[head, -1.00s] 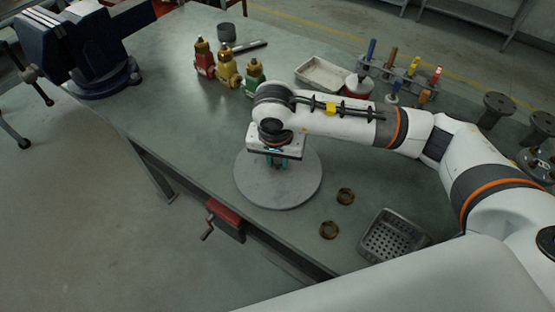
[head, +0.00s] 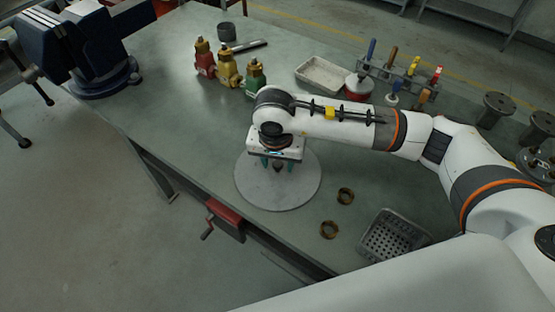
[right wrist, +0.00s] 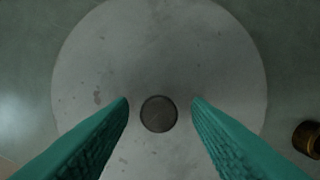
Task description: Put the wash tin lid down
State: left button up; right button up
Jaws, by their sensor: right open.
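The wash tin lid, a round grey disc (head: 280,192), lies flat on the bench near its front edge. In the right wrist view the lid (right wrist: 160,60) fills the middle, with a round dark knob (right wrist: 159,114) at its centre. My right gripper (head: 277,165) is over the lid, pointing down. Its two green fingers stand apart on either side of the knob, with a gap on both sides in the right wrist view (right wrist: 160,104). It holds nothing. My left gripper is not in view.
Red, yellow and green valves (head: 228,70), a white tray (head: 322,74) and a red tin (head: 358,87) stand farther back. A blue vise (head: 95,60) is at the left. The bench's left middle is clear.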

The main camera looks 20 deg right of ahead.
aim_at(276, 178)
notch_tip(276, 178, up, 12)
jog(key=s+a+b, duration=0.1)
jog(key=shift+s+f, duration=0.15)
jog(key=shift+s, duration=0.15)
jog(key=shift+f, duration=0.1)
dwell(0.3)
